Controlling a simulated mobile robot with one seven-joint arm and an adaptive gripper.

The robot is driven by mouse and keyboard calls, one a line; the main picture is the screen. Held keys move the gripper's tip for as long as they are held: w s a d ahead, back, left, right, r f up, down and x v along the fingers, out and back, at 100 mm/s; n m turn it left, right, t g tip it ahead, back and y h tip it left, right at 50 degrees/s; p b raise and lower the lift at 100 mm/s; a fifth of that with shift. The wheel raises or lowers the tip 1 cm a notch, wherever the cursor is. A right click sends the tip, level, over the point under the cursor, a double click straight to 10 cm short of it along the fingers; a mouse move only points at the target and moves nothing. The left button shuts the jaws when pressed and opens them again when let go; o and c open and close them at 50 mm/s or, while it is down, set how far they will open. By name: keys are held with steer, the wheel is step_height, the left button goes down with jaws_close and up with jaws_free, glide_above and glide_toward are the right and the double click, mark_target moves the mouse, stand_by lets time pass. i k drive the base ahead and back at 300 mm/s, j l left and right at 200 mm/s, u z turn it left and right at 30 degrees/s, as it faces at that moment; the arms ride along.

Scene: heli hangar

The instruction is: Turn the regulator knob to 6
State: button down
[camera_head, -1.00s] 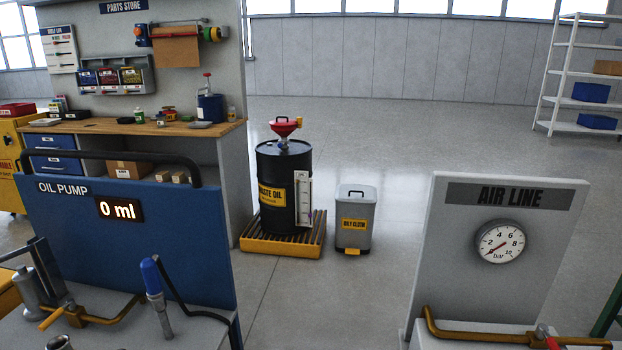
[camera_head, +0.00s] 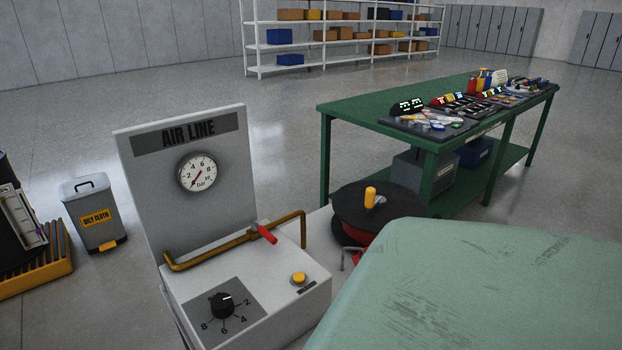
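The regulator knob (camera_head: 222,305) is black and round, on a dark square dial plate on top of the light grey air line unit (camera_head: 188,281). The dial shows the numbers 2, 4, 6 and 8. The knob's white mark points to the upper right, a little short of the 2. The round white gauge (camera_head: 197,172) on the upright AIR LINE panel (camera_head: 150,187) has its needle pointing to the lower left, near the bottom of its scale. My gripper is not in view.
A brass pipe (camera_head: 215,250) with a red lever (camera_head: 267,234) runs behind the knob. A yellow button (camera_head: 299,279) sits to its right. A black reel (camera_head: 356,218) and green workbench (camera_head: 350,107) stand further right. An unidentified pale green scuffed surface (camera_head: 500,285) fills the lower right.

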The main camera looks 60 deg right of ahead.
mark_target(223, 305)
steer(key=k+z, duration=0.15)
steer(key=z, duration=0.3)
steer(key=k+z, duration=0.15)
steer(key=z, duration=0.35)
steer(key=j+z, duration=0.25)
steer(key=z, duration=0.2)
steer(key=j+z, duration=0.3)
steer(key=z, duration=0.15)
steer(key=i+j, duration=0.25)
steer(key=i, duration=0.25)
steer(key=k+l, duration=0.25)
steer(key=i+l, duration=0.1)
steer(key=l, duration=0.25)
steer(key=i+l, duration=0.15)
steer(key=l, duration=0.25)
